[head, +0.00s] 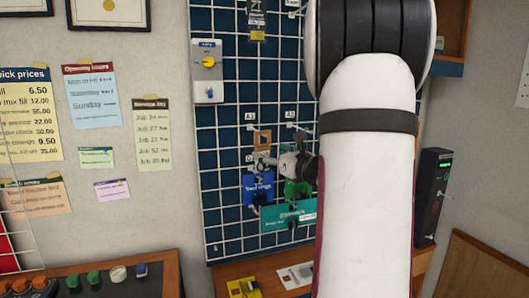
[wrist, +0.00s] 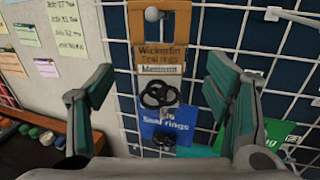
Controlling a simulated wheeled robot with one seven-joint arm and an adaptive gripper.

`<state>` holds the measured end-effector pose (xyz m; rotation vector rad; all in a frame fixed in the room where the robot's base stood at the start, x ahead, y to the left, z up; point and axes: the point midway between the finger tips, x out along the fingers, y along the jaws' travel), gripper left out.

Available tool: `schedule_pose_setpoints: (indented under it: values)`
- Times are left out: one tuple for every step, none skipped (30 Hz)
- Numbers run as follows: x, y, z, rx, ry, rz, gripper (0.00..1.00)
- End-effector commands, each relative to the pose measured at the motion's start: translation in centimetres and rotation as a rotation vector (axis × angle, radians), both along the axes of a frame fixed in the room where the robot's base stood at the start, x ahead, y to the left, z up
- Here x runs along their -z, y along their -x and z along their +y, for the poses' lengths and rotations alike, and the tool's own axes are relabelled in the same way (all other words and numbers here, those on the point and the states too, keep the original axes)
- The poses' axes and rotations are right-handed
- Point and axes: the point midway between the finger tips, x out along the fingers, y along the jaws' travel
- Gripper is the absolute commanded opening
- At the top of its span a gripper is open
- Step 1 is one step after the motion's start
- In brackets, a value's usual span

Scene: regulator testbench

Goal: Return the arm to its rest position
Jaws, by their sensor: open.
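My white arm fills the right-centre of the head view and hides part of the board behind it. My gripper (head: 283,163) is in front of the blue pegboard (head: 228,130), partly hidden by the arm. In the wrist view my gripper (wrist: 160,82) has its two green-grey fingers spread wide, with nothing held between them. Beyond the fingers a wooden hang tag (wrist: 158,50) hangs below a round peg end. Black rings (wrist: 160,94) show just below it, in front of a blue card (wrist: 165,122). I cannot tell the exact distance from the fingers to these.
A grey panel with a yellow knob (head: 208,62) is on the board's upper left. A green card (head: 298,190) and a teal sign (head: 287,215) are near my gripper. A black box (head: 432,195) stands right of my arm. A yellow item (head: 243,288) sits on the bench below.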

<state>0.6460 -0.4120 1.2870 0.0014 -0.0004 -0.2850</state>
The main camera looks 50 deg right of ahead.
Motion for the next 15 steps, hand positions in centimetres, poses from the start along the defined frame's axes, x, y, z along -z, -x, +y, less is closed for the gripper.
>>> schedule_pose_setpoints:
  values:
    - [0.0, 1.2, 0.3, 0.003, 0.000, 0.001, 0.72]
    - [0.0, 1.8, 0.5, 0.003, 0.000, 0.000, 0.72]
    - [0.0, 2.5, 0.7, 0.003, 0.000, 0.000, 0.72]
    - [0.0, 3.1, 0.8, 0.003, 0.001, 0.001, 0.72]
    - [0.0, 3.6, 1.0, 0.003, 0.000, 0.000, 0.72]
    - [0.0, 4.3, 1.2, 0.003, 0.000, -0.001, 0.72]
    - [0.0, 4.7, 1.4, 0.002, 0.000, 0.000, 0.72]
    - [0.0, 5.1, 1.5, 0.002, 0.000, 0.000, 0.72]
    - [0.0, 5.6, 1.6, 0.002, 0.000, 0.000, 0.72]
    - [0.0, 5.9, 1.7, 0.002, 0.001, 0.000, 0.72]
    - [0.0, 6.2, 1.8, 0.001, 0.001, 0.000, 0.72]
    - [0.0, 6.5, 1.9, 0.001, 0.001, 0.000, 0.72]
    - [0.0, 6.6, 1.9, 0.001, 0.000, 0.000, 0.72]
    - [0.0, 6.8, 2.0, 0.001, 0.000, 0.000, 0.72]
    - [0.0, 6.9, 2.0, 0.000, -0.001, 0.000, 0.72]
